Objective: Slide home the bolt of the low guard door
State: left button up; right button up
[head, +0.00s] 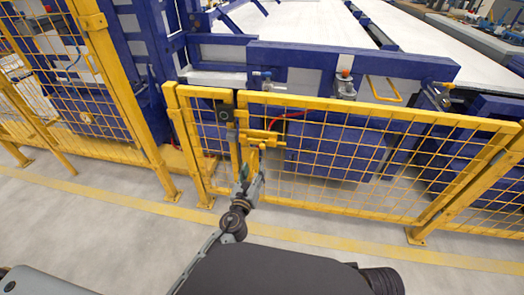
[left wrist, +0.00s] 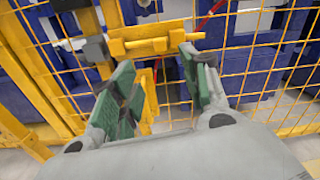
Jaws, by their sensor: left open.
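The low guard door (head: 370,165) is a yellow-framed mesh panel in the head view, standing in line with the narrow mesh panel to its left. Its yellow bolt (head: 264,136) lies level near the door's upper left edge; it also shows in the left wrist view (left wrist: 150,45). A flat yellow handle (left wrist: 147,95) hangs below the bolt, between my fingers in that view. My left gripper (head: 252,172) is open just below the bolt, with green-padded fingers (left wrist: 155,78) either side of the handle. I cannot tell whether either finger touches it. My right gripper is not in view.
A dark latch box (head: 225,113) sits on the post left of the bolt. Taller yellow mesh fencing (head: 75,75) stands at the left. Blue machinery (head: 330,150) is behind the door. The grey floor (head: 110,225) in front is clear, with a yellow stripe.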

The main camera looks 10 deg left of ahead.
aim_at(262, 148)
pick_arm(q)
jog(key=shift+r, duration=0.1)
jog(key=shift+w, duration=0.1)
dwell(0.3)
jog(key=shift+w+d+b, duration=0.2)
jog(key=shift+w+b, duration=0.4)
jog(key=shift+w, duration=6.2)
grip_shut()
